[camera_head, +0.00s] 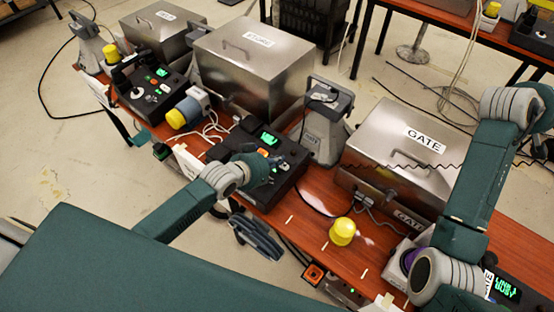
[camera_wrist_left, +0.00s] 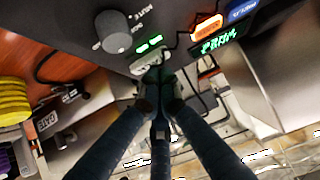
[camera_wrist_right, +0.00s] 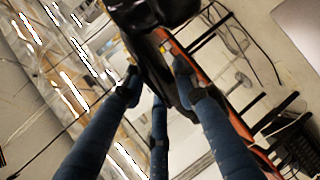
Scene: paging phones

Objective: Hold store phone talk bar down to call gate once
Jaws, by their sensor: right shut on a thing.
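The store phone (camera_head: 292,155) is a dark console on the wooden bench, with a green display and an orange lit button. My left gripper (camera_head: 268,172) is over its near part. In the left wrist view, the left fingertips (camera_wrist_left: 158,88) are drawn together at the pale talk bar (camera_wrist_left: 147,65), below two green lights; whether the bar is pressed is unclear. A round knob (camera_wrist_left: 113,30) sits beside it. My right gripper (camera_wrist_right: 158,75) is shut on a black handset (camera_wrist_right: 155,45); in the head view it is mostly hidden at the lower right.
A metal box labelled GATE (camera_head: 395,165) stands to the right, with a yellow-capped object (camera_head: 342,232) before it. A green "LINE BUSY" display (camera_head: 503,288) is lit at lower right. More boxes, phones and loose cables crowd the bench.

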